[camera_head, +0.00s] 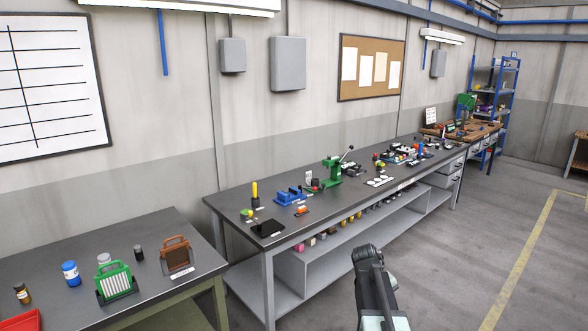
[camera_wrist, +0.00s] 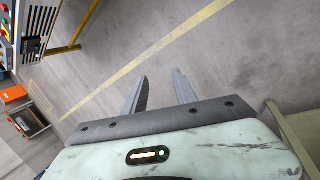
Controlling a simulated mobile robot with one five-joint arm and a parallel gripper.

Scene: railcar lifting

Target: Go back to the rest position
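My gripper (camera_wrist: 160,74) shows in the wrist view with its two grey fingers apart and nothing between them. Only floor lies beyond the fingertips. In the head view my arm (camera_head: 375,295) stands at the bottom right of centre, over the floor in front of the long workbench (camera_head: 235,205). It appears apart from the bench. Whether the fingers are open cannot be made out in the head view.
A nearer table (camera_head: 130,240) at lower left holds a green-framed rack (camera_head: 115,282), a brown-framed rack (camera_head: 176,253) and bottles. The long bench carries a green press (camera_head: 332,172) and a blue vise (camera_head: 289,195). Open floor (camera_head: 460,260) lies right, with a yellow line (camera_head: 522,265).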

